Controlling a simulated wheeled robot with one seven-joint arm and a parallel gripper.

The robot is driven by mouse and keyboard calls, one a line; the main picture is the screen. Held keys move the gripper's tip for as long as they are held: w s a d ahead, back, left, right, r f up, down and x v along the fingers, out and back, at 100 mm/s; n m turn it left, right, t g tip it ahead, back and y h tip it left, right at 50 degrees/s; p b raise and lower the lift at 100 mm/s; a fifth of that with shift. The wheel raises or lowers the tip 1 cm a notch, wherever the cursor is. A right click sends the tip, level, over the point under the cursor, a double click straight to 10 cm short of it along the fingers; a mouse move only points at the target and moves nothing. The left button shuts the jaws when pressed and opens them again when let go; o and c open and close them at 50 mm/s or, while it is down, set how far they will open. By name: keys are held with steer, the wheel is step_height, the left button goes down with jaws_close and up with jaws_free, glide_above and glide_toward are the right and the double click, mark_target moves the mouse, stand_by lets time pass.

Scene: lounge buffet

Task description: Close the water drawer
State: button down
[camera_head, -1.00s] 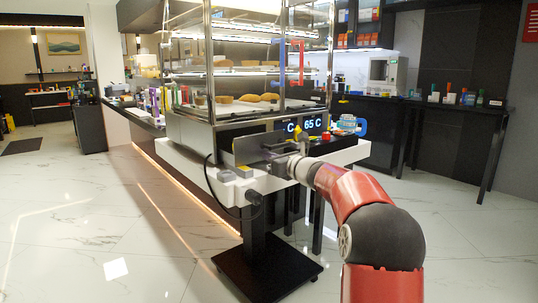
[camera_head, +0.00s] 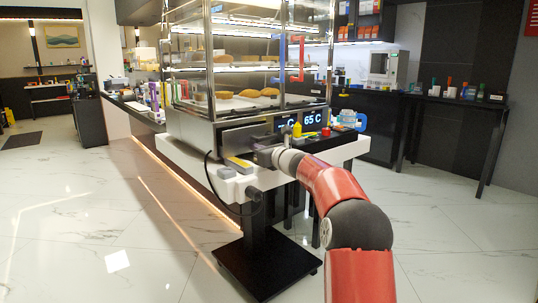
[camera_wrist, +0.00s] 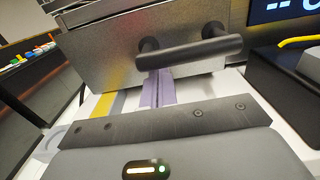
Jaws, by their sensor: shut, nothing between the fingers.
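The water drawer is a grey metal front (camera_head: 238,139) low on the glass display case; in the wrist view its front (camera_wrist: 105,62) fills the upper middle. A dark bar handle (camera_wrist: 190,50) on two posts stands out from it. My gripper (camera_head: 262,156) is at the drawer front in the head view, its fingers mostly hidden by my wrist. In the wrist view its purple fingers (camera_wrist: 158,85) are together and empty, just below the handle, with tips at the lower part of the front. Whether they touch it is not clear.
The glass display case (camera_head: 245,70) with bread stands on a white cart top (camera_head: 185,153). A yellow-and-grey block (camera_head: 238,164) lies left of my gripper. The floor around is clear.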

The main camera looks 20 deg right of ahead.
steer(key=shift+w, duration=0.1)
steer(key=shift+x, duration=1.4)
steer(key=b+v, duration=0.2)
steer(key=shift+s+d+f, duration=0.2)
steer(key=shift+s, duration=0.2)
steer(key=shift+b+v, duration=1.95)
steer(key=shift+v, duration=1.15)
steer(key=shift+a+r, duration=0.1)
steer(key=shift+r, duration=0.1)
